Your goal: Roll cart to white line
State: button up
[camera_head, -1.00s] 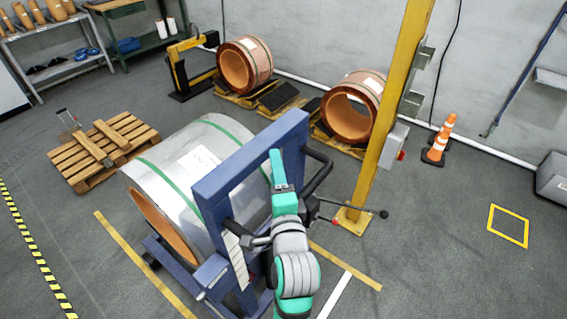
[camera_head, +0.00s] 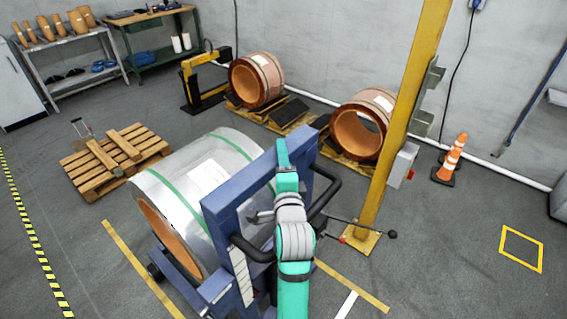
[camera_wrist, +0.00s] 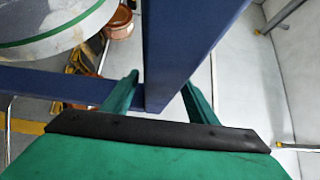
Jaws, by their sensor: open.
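The cart is a blue frame (camera_head: 228,200) carrying a large wrapped roll (camera_head: 178,182) with green straps and a copper-coloured end. Black handles (camera_head: 327,185) stick out on its near side. A short white line (camera_head: 346,304) lies on the floor right of the cart, near the bottom edge. My gripper (camera_head: 282,150) is at the frame's upper beam. In the wrist view its green fingers (camera_wrist: 160,95) are apart, with a blue post (camera_wrist: 165,50) showing between them. I cannot tell whether they touch it. My arm hides part of the frame and handles.
A yellow post (camera_head: 395,130) stands right of the cart, with a bar pointing out near its foot. A wooden pallet (camera_head: 115,155) lies at left. Copper rolls (camera_head: 360,125) sit at the back wall.

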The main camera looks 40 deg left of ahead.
jog(key=shift+s+a, duration=0.15)
jog(key=shift+s, duration=0.05)
jog(key=shift+c, duration=0.3)
grip_shut()
